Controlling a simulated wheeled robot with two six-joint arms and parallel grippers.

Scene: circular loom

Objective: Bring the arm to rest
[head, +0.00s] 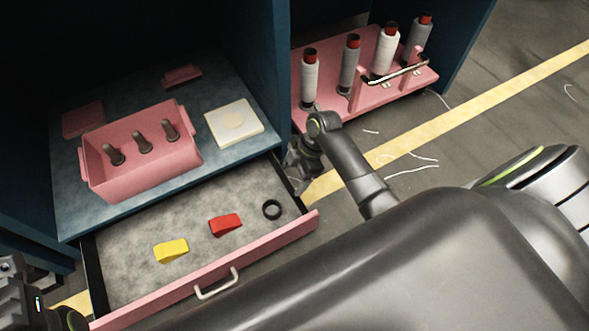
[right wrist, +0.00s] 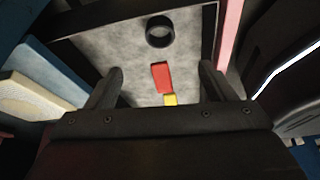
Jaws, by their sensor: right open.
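My right arm comes in from the right in the head view, and its gripper (head: 297,172) hangs beside the right end of the open drawer (head: 305,226). In the right wrist view the two fingers of this gripper (right wrist: 160,85) stand wide apart with nothing between them. Beyond them lie a black ring (right wrist: 160,31), a red block (right wrist: 161,77) and a yellow block (right wrist: 170,99) on the drawer floor. My left gripper is not clearly seen; only dark parts of my left arm show at the lower left corner of the head view.
On the blue shelf stand a pink bin (head: 145,170) with several dark pegs and a cream square block (head: 234,122). A pink rack (head: 345,112) with several spools (head: 350,65) stands at the back. White thread scraps (head: 412,171) lie on the floor.

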